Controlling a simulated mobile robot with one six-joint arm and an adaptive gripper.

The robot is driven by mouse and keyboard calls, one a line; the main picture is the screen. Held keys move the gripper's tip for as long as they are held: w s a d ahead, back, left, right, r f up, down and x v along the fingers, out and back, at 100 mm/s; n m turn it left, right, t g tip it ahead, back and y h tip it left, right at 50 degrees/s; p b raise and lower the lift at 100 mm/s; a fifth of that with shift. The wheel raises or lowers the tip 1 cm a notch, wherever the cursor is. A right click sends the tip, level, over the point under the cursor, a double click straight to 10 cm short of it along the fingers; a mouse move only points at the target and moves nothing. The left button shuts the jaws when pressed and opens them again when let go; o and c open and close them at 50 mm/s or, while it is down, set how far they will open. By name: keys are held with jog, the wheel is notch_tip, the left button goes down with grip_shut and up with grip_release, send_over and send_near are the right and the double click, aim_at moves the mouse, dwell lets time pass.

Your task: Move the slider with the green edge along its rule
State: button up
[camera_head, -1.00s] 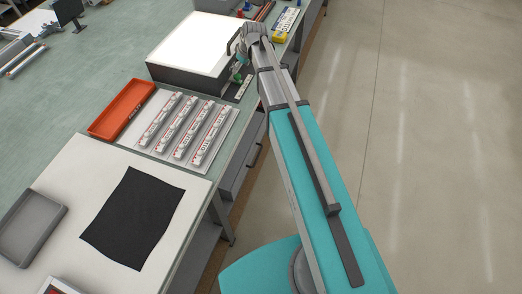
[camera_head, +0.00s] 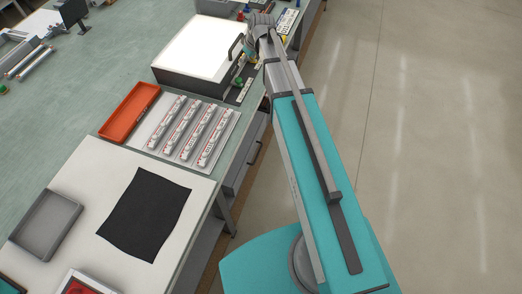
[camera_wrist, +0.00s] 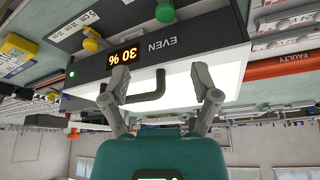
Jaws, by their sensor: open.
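In the wrist view a green knob (camera_wrist: 165,11) and a yellow knob (camera_wrist: 90,44) sit at a pale strip with print (camera_wrist: 72,24) in front of the box. The green knob also shows in the head view (camera_head: 238,81). I cannot make out a green-edged slider for certain. My gripper (camera_wrist: 160,76) is open and empty, its fingers spread either side of the box's dark handle (camera_wrist: 150,92) in the picture, contact unclear.
An orange tray (camera_head: 128,112) and a pale tray with several marked bars (camera_head: 228,137) stand near the box. A black cloth (camera_head: 146,214) and a grey tray (camera_head: 46,226) lie on the white board in front. The floor right of the bench is clear.

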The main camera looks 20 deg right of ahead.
jog(key=s+a+f+m+g+h+b, duration=0.1)
jog(key=s+f+m+b, duration=0.2)
jog(key=s, duration=0.7)
jog(key=s+a+f+m+g+h+b, duration=0.1)
jog(key=s+f+m+g+b, duration=0.15)
jog(key=s, duration=0.75)
jog(key=s+f+b, duration=0.3)
jog(key=f+b, duration=2.1)
jog(key=f, duration=0.1)
jog(key=shift+s+d+f+m+b, duration=0.15)
jog(key=shift+d+m+b, duration=0.15)
jog(key=shift+m, duration=0.15)
